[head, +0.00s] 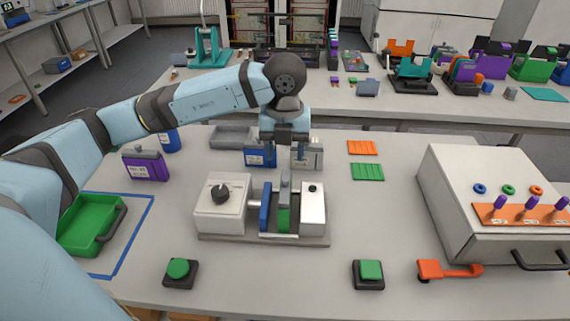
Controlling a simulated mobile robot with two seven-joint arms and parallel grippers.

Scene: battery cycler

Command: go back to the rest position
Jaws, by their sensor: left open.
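My left arm comes in from the left and reaches over the table. My left gripper (286,165) points down above the back of the battery cycler fixture (222,210). Its two fingers are apart, and I see nothing held between them. The fixture has a white block with a black knob, a blue plate and a green part (283,220) between its jaws. A blue battery pack (256,157) and a grey one (311,157) stand behind the gripper, partly hidden by it. My right gripper is out of view.
A green tray (76,228) lies inside blue tape at the left, near a purple pack (146,164). Green buttons (178,269) (370,270) sit at the front. A white box (470,190) with a dark handle fills the right.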

